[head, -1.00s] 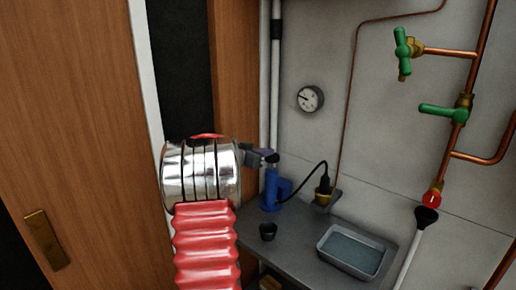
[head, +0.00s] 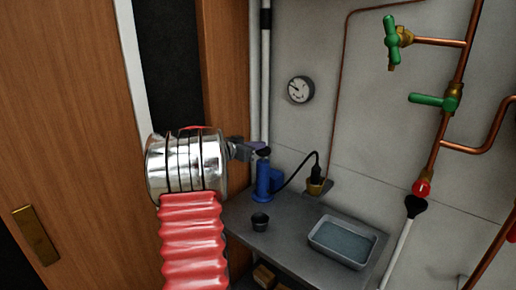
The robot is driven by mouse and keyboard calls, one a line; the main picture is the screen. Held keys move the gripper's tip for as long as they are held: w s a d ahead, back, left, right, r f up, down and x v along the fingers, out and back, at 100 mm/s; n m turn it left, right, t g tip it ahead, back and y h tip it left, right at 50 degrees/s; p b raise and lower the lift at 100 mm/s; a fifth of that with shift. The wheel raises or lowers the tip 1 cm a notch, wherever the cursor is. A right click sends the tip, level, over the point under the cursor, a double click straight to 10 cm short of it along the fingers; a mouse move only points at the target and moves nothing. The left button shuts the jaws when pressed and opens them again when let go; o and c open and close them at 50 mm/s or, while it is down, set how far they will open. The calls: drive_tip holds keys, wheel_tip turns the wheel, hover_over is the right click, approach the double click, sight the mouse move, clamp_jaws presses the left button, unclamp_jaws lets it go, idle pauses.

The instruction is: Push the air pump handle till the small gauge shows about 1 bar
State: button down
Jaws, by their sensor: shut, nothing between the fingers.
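The blue air pump (head: 263,181) stands upright on the grey shelf, with a dark handle knob (head: 263,152) on top. My gripper (head: 250,149) is shut and empty, reaching in from the left at the height of the knob. It is beside or touching the knob; I cannot tell which. A small round white gauge (head: 301,90) hangs on the wall above. Its dark needle points to the left and slightly up, but its numbers are too small to read. A black hose (head: 296,172) runs from the pump to a black fitting with a brass base.
Copper pipes with green-handled valves (head: 436,101) run up the right wall. White pipes (head: 265,75) stand behind the pump. A wooden door (head: 70,120) is at left.

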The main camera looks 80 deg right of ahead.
drive_tip(key=w+a+r, duration=0.5)
drive_tip(key=a, duration=0.3)
drive_tip(key=shift+w+r, duration=0.15)
drive_tip(key=shift+r, duration=0.1)
idle(0.6)
drive_tip(key=w+a+f+n+t+y, duration=0.1)
drive_tip(key=w+a+n+t, duration=0.4)
drive_tip(key=a, duration=0.6)
drive_tip(key=w+a+n+y, duration=0.2)
drive_tip(key=w+a, duration=0.6)
drive_tip(key=a, duration=0.2)
drive_tip(key=w+a+f+n+t+y, duration=0.1)
drive_tip(key=w+a+n+t, duration=0.4)
drive_tip(key=a, duration=0.6)
drive_tip(key=a+f+n+t+y, duration=0.2)
drive_tip(key=a+n+y, duration=0.2)
drive_tip(key=a, duration=1.4)
drive_tip(key=a+f+n+t+y, duration=0.1)
drive_tip(key=a+f+n+y, duration=0.2)
drive_tip(key=a+n, duration=0.5)
drive_tip(key=a+y, duration=0.1)
drive_tip(key=a, duration=0.9)
drive_tip(key=shift+s+a+f+t+y, duration=0.15)
drive_tip(key=shift+a+f+t+y, duration=0.1)
drive_tip(key=shift+a+t+y, duration=0.15)
